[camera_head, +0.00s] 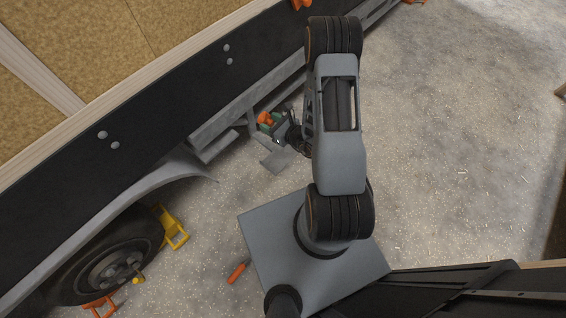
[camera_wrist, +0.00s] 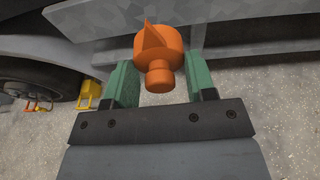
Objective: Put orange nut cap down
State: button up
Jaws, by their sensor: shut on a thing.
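The orange nut cap (camera_wrist: 158,52) is between the two green fingers of my gripper (camera_wrist: 155,80) in the wrist view. It has a pointed fin on top and a short round stub toward the camera. My gripper is shut on it. In the head view, my gripper (camera_head: 270,124) and the small orange nut cap (camera_head: 266,118) show beside the trailer's grey frame, left of my arm. The floor lies below them; the exact height of the cap above it cannot be told.
The trailer wheel (camera_head: 108,268) stands at the lower left, with a yellow chock (camera_head: 170,228) by it. An orange-handled tool (camera_head: 237,272) lies on the speckled floor. The grey trailer frame (camera_wrist: 235,65) is close behind the cap. The floor (camera_head: 460,150) to the right is mostly clear.

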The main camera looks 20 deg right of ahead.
notch_tip(320, 180, down, 18)
jog(key=s+b, duration=0.3)
jog(key=b, duration=1.5)
send_over(293, 148)
jog(key=shift+h, duration=0.3)
jog(key=f, duration=0.9)
jog(key=shift+s+a+f, duration=0.2)
jog(key=shift+s+a, duration=0.1)
jog(key=shift+w+d+f+b, duration=0.2)
jog(key=shift+f+b, duration=0.55)
jog(key=shift+f, duration=0.25)
jog(key=shift+w+d+f+b, duration=0.1)
jog(key=shift+d+f+b, duration=0.05)
jog(key=shift+f+b, duration=0.75)
jog(key=shift+s+f, duration=0.1)
jog(key=shift+f, duration=0.1)
jog(key=shift+f, duration=0.15)
jog(key=o, duration=0.7)
